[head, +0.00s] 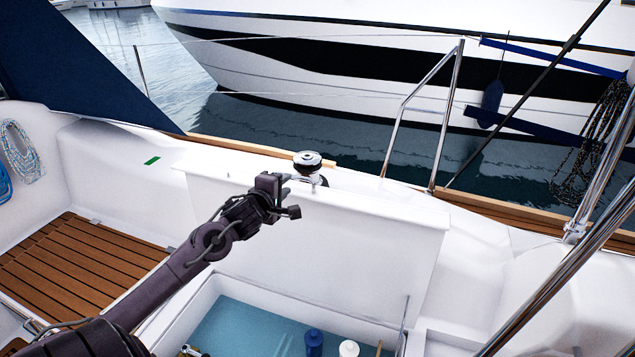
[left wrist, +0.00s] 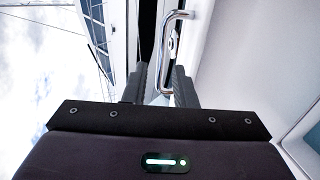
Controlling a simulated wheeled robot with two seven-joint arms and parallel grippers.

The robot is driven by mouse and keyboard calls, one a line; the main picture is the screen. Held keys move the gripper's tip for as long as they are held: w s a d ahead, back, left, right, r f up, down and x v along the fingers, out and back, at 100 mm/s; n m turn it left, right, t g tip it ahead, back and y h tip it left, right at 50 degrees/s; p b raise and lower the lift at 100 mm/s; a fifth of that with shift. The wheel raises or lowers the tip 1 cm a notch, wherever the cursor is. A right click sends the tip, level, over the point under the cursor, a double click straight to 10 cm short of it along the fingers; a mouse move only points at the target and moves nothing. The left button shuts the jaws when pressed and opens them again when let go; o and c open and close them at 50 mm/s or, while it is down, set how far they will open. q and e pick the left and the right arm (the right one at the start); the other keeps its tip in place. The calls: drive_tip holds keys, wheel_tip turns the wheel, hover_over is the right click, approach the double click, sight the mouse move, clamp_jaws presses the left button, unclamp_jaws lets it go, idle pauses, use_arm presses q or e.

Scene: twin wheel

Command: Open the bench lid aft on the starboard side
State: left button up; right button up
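The bench lid (head: 350,220) is a white panel standing raised, leaning against the cockpit side. Below it the locker (head: 190,312) is open, with a blue inside. A chrome handle (head: 312,180) is at the lid's upper edge; it also shows in the left wrist view (left wrist: 172,45). My left gripper (head: 284,196) is at this handle. In the left wrist view the two dark fingers stand apart, with the handle's near end showing between them and no clear grip on it. My right gripper is out of view.
Bottles, one blue (head: 314,342) and one white (head: 349,348), stand in the locker. A winch (head: 307,160) sits on the coaming behind the lid. Steel rails (head: 447,110) and a tube at the right bound the space. Teak flooring (head: 80,262) at left is clear.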

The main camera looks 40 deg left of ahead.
sight(294, 177)
use_arm(q)
drive_tip(key=shift+a+x, duration=0.2)
drive_tip(key=shift+x, duration=3.6)
drive_tip(key=shift+s+f, duration=0.1)
clamp_jaws()
